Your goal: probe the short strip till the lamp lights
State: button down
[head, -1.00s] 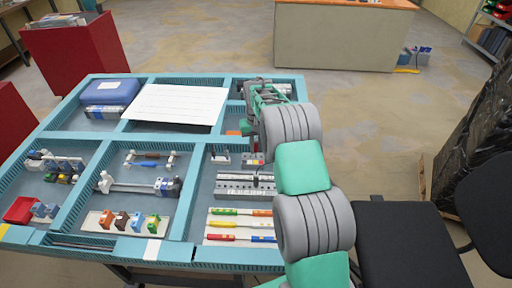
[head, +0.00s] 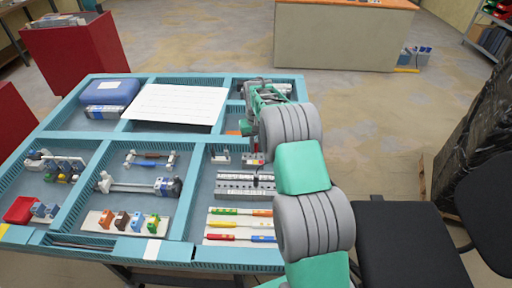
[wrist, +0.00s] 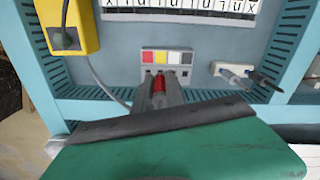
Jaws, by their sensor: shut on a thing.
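The short strip (wrist: 167,62) is a pale block with a row of coloured squares and dark holes below them; it also shows in the head view (head: 252,159). My gripper (wrist: 160,92) is shut on a red probe (wrist: 159,87), right at the strip's hole side. I cannot tell whether the probe tip is in a hole. A yellow box (wrist: 86,22) with a dark green dome, perhaps the lamp, stands at the upper left of the wrist view, with a grey cable. The dome looks unlit. In the head view my gripper (head: 250,125) is partly hidden by my arm.
A white block with grey and black plugs (wrist: 240,75) lies beside the strip. Longer terminal strips (head: 240,195) and coloured screwdrivers (head: 235,225) lie nearer. Raised teal dividers (head: 195,185) bound the compartments. A white sheet (head: 175,105) lies farther back.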

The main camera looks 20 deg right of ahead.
jog(key=shift+f+b, duration=0.55)
jog(key=shift+f, duration=0.35)
jog(key=c, duration=1.3)
grip_release()
